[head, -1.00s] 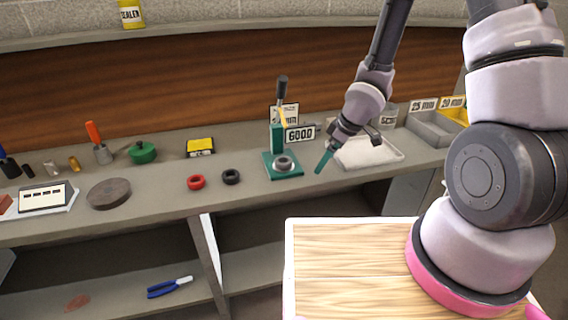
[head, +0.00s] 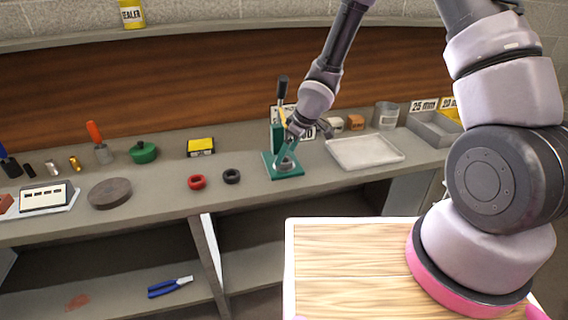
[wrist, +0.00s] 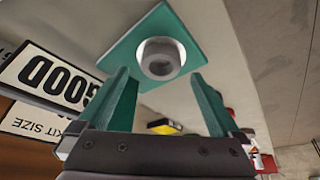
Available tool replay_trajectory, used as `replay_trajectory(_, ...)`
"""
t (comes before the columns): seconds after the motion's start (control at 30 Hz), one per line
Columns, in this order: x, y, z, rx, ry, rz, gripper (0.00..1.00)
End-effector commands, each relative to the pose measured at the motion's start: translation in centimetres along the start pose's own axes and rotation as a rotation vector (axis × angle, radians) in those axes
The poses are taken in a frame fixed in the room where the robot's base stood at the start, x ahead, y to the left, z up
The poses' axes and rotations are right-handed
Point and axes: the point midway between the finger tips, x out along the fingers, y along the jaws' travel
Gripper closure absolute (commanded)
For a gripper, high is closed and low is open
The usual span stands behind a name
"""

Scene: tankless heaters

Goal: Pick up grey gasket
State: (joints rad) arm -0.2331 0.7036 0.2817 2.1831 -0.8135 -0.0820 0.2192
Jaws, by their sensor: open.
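The grey gasket (head: 285,163) sits on the base plate of the green press (head: 284,173). In the wrist view the grey gasket (wrist: 161,58) shows as a thick ring on the green plate (wrist: 134,40). My gripper (head: 288,154) is at the press, close above the gasket, and partly covers it in the head view. In the wrist view my gripper (wrist: 165,85) is open, with its two green fingers apart and the gasket lying between and beyond their tips. Nothing is held.
A red ring (head: 196,182) and a black ring (head: 231,176) lie left of the press. The press's upright lever (head: 281,92) and a GOOD sign (wrist: 57,82) stand close to my gripper. A white tray (head: 365,165) lies to the right.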

Motion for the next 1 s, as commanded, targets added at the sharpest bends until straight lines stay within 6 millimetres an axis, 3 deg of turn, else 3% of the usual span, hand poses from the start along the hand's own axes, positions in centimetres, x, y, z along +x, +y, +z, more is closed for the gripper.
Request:
replay_trajectory(0.17,2.1,-0.2,0.3,-0.001,-0.006,-0.002,0.00)
replay_trajectory(0.43,2.4,-0.1,0.3,0.000,-0.005,-0.001,0.00)
replay_trajectory(0.47,2.4,-0.1,0.3,0.000,-0.005,-0.001,0.08)
replay_trajectory(0.6,2.4,-0.1,0.3,0.000,-0.005,-0.001,0.61)
replay_trajectory(0.7,2.4,-0.1,0.3,0.000,-0.005,-0.001,0.95)
replay_trajectory(1.0,2.1,-0.1,0.2,0.001,-0.004,-0.001,0.95)
